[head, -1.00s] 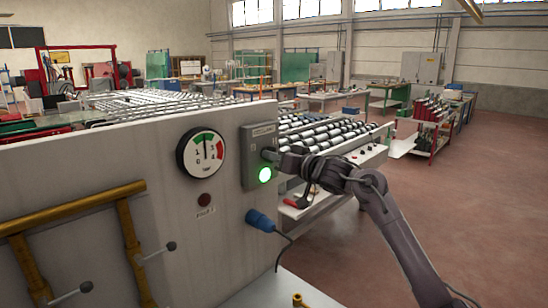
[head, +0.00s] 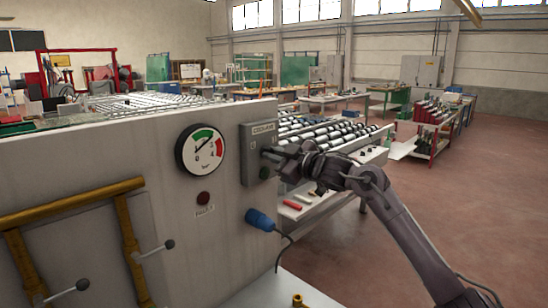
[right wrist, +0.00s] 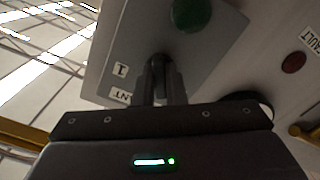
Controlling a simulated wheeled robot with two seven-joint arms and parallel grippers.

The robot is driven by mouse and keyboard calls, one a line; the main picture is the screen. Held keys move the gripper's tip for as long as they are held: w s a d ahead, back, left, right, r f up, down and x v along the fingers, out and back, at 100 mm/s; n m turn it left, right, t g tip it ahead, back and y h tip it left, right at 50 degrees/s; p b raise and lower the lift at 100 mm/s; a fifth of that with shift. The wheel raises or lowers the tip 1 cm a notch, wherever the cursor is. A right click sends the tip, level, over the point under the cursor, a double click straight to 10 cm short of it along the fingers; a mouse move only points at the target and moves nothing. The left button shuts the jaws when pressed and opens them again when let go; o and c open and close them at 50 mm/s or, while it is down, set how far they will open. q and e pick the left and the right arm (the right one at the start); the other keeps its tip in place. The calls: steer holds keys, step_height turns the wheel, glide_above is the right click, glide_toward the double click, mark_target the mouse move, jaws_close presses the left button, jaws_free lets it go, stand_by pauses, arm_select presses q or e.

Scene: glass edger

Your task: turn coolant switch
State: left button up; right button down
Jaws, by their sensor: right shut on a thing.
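The coolant switch box (head: 254,138) is a grey box at the right end of the pale machine panel. Its round green lamp (head: 264,172) is dark; the lamp also shows unlit in the right wrist view (right wrist: 192,14). My right gripper (head: 272,156) reaches the box front from the right. In the right wrist view its fingers (right wrist: 160,88) are shut on the dark switch knob (right wrist: 157,65), which they mostly hide. Labels sit beside the knob, one reading "1". My left gripper is not in view.
A round gauge (head: 200,150) and a dark red lamp (head: 203,197) are on the panel left of the box. A blue plug (head: 260,220) with a cable sits below. Brass pipes (head: 125,225) are at lower left.

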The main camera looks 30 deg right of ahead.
steer(key=shift+n, duration=0.7)
steer(key=c, duration=1.5)
jaws_free()
steer(key=shift+s, duration=0.1)
steer(key=b+v, duration=0.4)
steer(key=v, duration=0.3)
steer(key=shift+s+d, duration=0.15)
steer(key=shift+s, duration=0.15)
